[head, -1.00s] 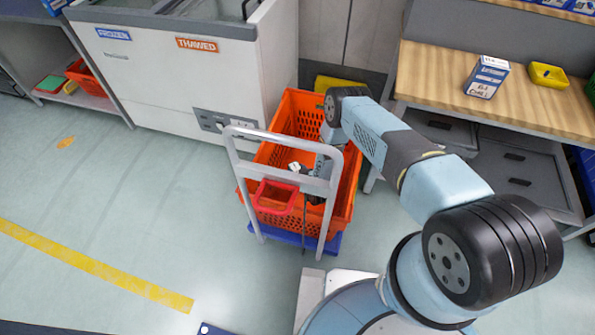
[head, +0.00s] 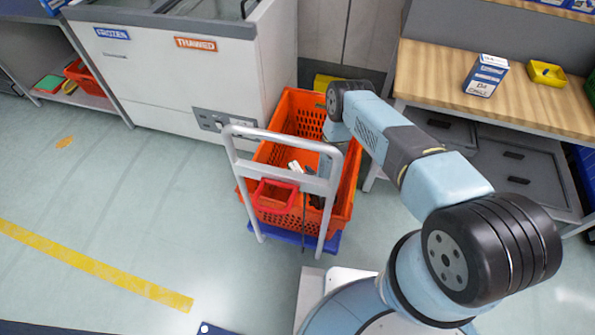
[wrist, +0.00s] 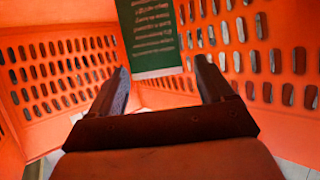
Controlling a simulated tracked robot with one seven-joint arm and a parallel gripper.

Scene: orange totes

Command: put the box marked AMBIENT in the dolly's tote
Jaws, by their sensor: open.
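The dolly's orange tote (head: 282,128) stands upright on a blue dolly (head: 291,239) with a grey handle frame. My gripper (wrist: 162,66) is open inside the tote, between its perforated walls. A green printed panel (wrist: 155,35) with white text shows in the wrist view just beyond the fingertips, apart from them. The text is too blurred to read, so I cannot tell whether it belongs to the AMBIENT box. In the head view, the handle and my arm hide much of the gripper and tote floor.
A blue and white box (head: 485,77) and a yellow bin (head: 547,74) stand on the wooden bench (head: 440,74) at right. A white freezer cabinet (head: 150,80) is close behind the tote at left. The floor at left is clear.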

